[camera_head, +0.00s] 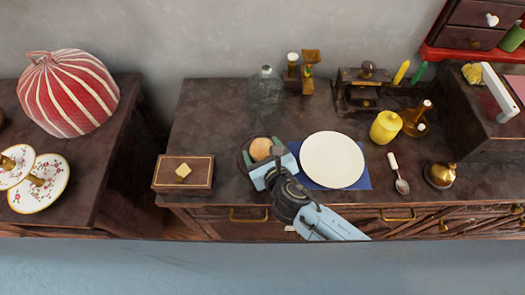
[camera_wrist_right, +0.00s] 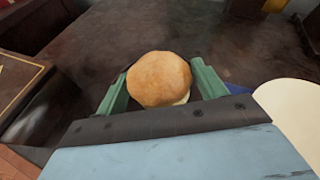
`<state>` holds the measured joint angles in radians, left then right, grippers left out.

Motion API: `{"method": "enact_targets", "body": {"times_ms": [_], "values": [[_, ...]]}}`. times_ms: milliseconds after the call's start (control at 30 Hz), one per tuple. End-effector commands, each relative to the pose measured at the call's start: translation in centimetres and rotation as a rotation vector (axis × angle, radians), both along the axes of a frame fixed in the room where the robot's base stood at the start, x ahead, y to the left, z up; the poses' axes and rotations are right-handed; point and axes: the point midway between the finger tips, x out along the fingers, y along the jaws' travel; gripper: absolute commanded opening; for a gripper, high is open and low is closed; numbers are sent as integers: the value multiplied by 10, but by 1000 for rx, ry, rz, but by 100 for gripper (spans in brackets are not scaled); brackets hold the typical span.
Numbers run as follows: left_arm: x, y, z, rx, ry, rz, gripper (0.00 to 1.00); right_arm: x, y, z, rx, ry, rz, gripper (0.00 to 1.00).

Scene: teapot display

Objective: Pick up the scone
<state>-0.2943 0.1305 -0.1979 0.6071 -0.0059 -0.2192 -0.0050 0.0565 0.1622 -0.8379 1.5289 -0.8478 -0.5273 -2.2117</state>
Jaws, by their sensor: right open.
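The scone (camera_head: 261,148) is round and golden brown. It lies on a small dark round dish (camera_head: 243,157) on the dark cabinet top, left of the white plate. My right gripper (camera_head: 264,158) reaches in from the front and is open at the scone. In the right wrist view the scone (camera_wrist_right: 159,79) sits between the two green fingers (camera_wrist_right: 158,88), one on each side. I cannot tell whether either finger touches it. The lower part of the scone is hidden by the gripper body. My left gripper is not in view.
A white plate (camera_head: 332,160) on a blue mat (camera_head: 364,182) lies right beside my gripper. A brown box (camera_head: 167,172) stands to the left. A clear glass bottle (camera_head: 266,88) stands behind. A yellow jar (camera_head: 386,127) and spoon (camera_head: 401,185) are farther right.

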Motion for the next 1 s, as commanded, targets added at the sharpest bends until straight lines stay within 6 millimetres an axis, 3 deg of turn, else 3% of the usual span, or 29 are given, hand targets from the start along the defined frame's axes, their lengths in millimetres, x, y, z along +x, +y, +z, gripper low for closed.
{"method": "enact_targets", "body": {"times_ms": [267, 500, 767, 1000], "values": [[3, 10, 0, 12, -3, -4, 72, 3, 1, -1, 1, 0, 0, 69], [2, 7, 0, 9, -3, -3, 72, 3, 1, -1, 1, 0, 0, 37], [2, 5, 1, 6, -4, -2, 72, 3, 1, 2, 1, -1, 0, 36], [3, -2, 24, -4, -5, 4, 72, 4, 0, 40, 0, -3, 0, 36]]}}
